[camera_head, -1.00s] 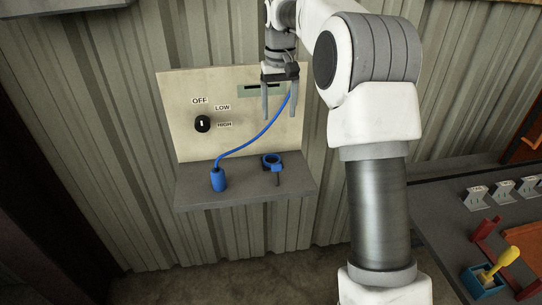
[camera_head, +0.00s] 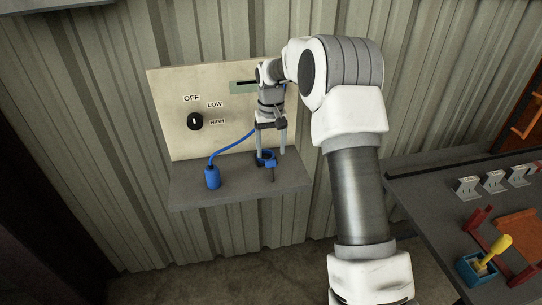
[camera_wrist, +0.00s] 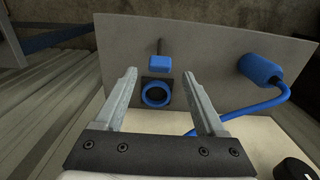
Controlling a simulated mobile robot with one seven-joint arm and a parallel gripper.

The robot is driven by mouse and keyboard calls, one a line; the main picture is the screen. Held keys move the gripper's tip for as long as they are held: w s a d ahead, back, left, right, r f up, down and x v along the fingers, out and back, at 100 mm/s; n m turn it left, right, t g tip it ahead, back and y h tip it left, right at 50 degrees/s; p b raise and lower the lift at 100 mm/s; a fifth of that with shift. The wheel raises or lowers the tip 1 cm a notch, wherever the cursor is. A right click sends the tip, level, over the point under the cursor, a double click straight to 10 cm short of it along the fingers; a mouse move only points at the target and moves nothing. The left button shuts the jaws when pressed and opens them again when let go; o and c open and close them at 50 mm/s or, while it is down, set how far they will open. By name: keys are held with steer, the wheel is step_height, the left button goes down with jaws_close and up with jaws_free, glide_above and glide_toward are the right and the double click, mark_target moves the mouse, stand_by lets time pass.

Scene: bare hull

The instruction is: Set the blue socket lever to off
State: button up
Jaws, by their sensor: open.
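The blue socket (camera_head: 267,160) is a ring-shaped fitting on the grey shelf; its open ring also shows in the wrist view (camera_wrist: 157,95). A small blue block (camera_wrist: 159,63) with a thin dark stem sits beside the ring; it seems to be the lever, and I cannot read its setting. In the head view the dark stem (camera_head: 273,175) points toward the shelf's front edge. My gripper (camera_head: 271,150) is open and empty, pointing down just above the socket. In the wrist view its fingers (camera_wrist: 160,73) appear on either side of the block and ring, without visible contact.
A blue plug (camera_head: 212,177) stands on the shelf (camera_head: 240,190) left of the socket, its blue cable (camera_head: 232,147) running to behind my gripper. The panel (camera_head: 175,100) has a black knob (camera_head: 195,121) marked OFF, LOW, HIGH. A right-hand table (camera_head: 440,195) holds a blue box with a yellow lever (camera_head: 492,252).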

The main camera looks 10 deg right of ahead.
mark_target(271, 160)
steer(key=shift+f, duration=1.8)
jaws_close()
